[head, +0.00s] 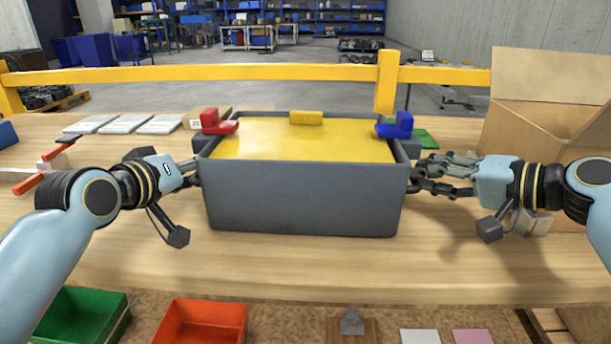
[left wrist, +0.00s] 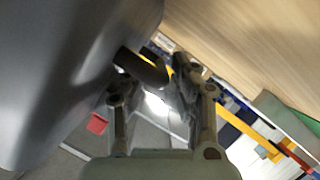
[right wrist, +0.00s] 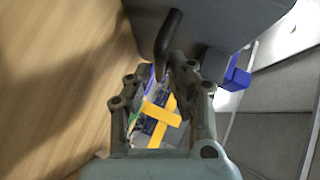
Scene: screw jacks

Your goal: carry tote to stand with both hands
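The grey tote (head: 303,199) stands upright on the wooden table, a flat yellow surface (head: 300,140) filling its top. A dark handle on its left side shows in the left wrist view (left wrist: 140,68); the right-side handle shows in the right wrist view (right wrist: 166,38). My left gripper (head: 193,173) is at the left handle, fingers apart, the handle near its fingertips. My right gripper (head: 420,178) is at the right handle, fingers apart, with the handle's end between or just in front of the tips. Contact cannot be told. I cannot clearly identify a stand.
A red block (head: 219,123), yellow block (head: 306,118) and blue block (head: 396,126) show around the tote's back rim. An open cardboard box (head: 540,125) is at right. Flat grey plates (head: 125,124) lie at back left. A yellow rail (head: 220,74) crosses behind. The table's front strip is clear.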

